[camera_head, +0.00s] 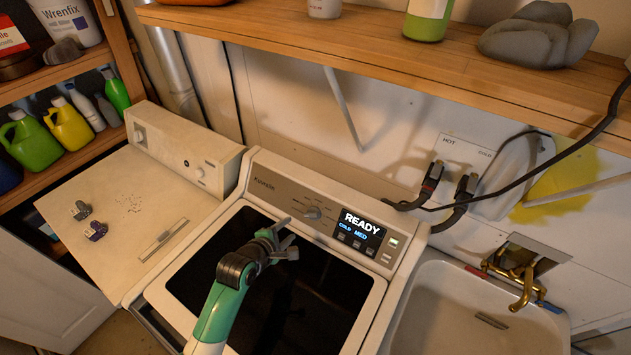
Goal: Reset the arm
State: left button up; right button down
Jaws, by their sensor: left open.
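My left arm (220,312), green and white, reaches up from the bottom of the head view. Its left gripper (287,238) is open, with nothing seen between its fingers. It is over the dark lid of the washer (178,290), just below the control panel. My right gripper is not in view.
A dryer (130,225) stands left with small items on top. A utility sink (450,310) with a brass faucet (520,272) is at right. A wooden shelf (340,40) overhangs the back. Hoses (460,205) join the wall. Shelves with bottles (70,125) are at left.

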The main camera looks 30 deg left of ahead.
pick_arm(q)
jog(key=w+d+r+m+t, duration=0.1)
jog(key=w+d+r+t, duration=0.15)
jog(key=r, duration=0.55)
jog(key=w+d+r+m+t, duration=0.1)
jog(key=w+d+r, duration=0.25)
jog(key=r, duration=0.55)
jog(key=s+d+r+m+t+h, duration=0.1)
jog(key=d+r+m+t, duration=0.15)
jog(key=r, duration=0.85)
jog(key=s+d+r+m+t+h, duration=0.1)
jog(key=r+m+t, duration=0.15)
jog(key=r, duration=0.85)
jog(key=s+d+r+m+t+h, duration=0.1)
jog(key=s+r+m+t, duration=0.7)
jog(key=s+r+m, duration=1)
notch_tip(320, 180, up, 2)
jog(key=shift+d+r, duration=0.1)
jog(key=shift+d, duration=0.45)
